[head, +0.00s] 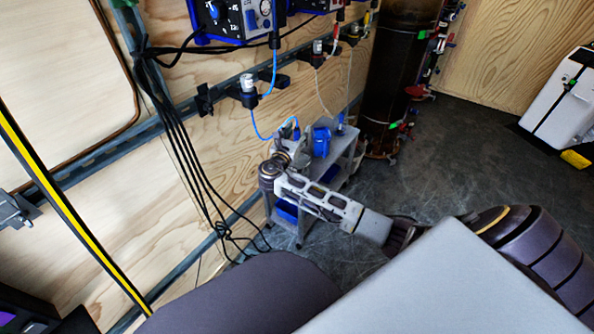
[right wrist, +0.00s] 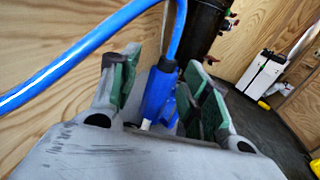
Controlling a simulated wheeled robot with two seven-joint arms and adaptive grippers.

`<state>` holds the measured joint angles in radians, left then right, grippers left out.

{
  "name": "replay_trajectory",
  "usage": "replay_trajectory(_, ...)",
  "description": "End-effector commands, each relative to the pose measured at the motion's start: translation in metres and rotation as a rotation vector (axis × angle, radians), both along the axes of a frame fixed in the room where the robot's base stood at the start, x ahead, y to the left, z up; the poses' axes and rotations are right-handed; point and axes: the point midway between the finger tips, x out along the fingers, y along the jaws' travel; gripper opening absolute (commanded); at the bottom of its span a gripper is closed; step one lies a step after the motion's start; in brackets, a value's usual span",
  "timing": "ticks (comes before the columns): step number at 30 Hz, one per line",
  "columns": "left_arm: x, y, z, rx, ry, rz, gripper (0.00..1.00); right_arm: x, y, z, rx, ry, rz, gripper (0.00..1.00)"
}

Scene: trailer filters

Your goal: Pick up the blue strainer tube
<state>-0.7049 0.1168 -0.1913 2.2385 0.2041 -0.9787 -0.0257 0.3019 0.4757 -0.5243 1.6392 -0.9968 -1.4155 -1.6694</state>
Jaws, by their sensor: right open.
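The blue strainer tube (right wrist: 156,94) stands between the open fingers of my right gripper (right wrist: 163,72) in the right wrist view. It is a blue cylinder with a dark collar on top, where a blue hose (right wrist: 95,42) joins it. The gripper's palm hides its lower end. I see no clear contact of either green-padded finger with it. In the head view the right gripper (head: 289,148) is over the left end of a small grey cart, and the tube is mostly hidden there. My left gripper is not in view.
The cart (head: 345,152) stands by the plywood wall. A blue container (head: 321,141) sits on its top and a blue bin (head: 287,211) lower down. Black cables (head: 180,135) hang left of it. A dark cylinder (head: 398,70) stands behind it.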

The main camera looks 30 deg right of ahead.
Motion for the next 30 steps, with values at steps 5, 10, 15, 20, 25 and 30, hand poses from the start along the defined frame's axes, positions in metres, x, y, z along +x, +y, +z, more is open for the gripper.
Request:
replay_trajectory(5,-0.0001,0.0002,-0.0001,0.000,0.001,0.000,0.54,0.0000,0.0002,0.0000,0.000,0.000,0.000,0.34)
replay_trajectory(10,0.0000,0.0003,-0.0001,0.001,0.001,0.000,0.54,0.0000,0.0002,-0.0001,0.000,0.000,0.000,0.12)
replay_trajectory(15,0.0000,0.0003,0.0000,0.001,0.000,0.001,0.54,0.0000,0.0002,-0.0001,0.000,0.000,0.000,0.00)
replay_trajectory(20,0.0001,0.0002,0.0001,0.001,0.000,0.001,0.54,0.0000,0.0002,0.0004,0.000,-0.001,0.000,0.00)
replay_trajectory(25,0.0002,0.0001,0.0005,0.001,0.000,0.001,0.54,0.0000,0.0002,0.0006,0.000,-0.001,0.000,0.00)
replay_trajectory(30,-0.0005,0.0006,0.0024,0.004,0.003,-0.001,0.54,0.0001,0.0002,0.0044,0.000,-0.001,0.000,0.00)
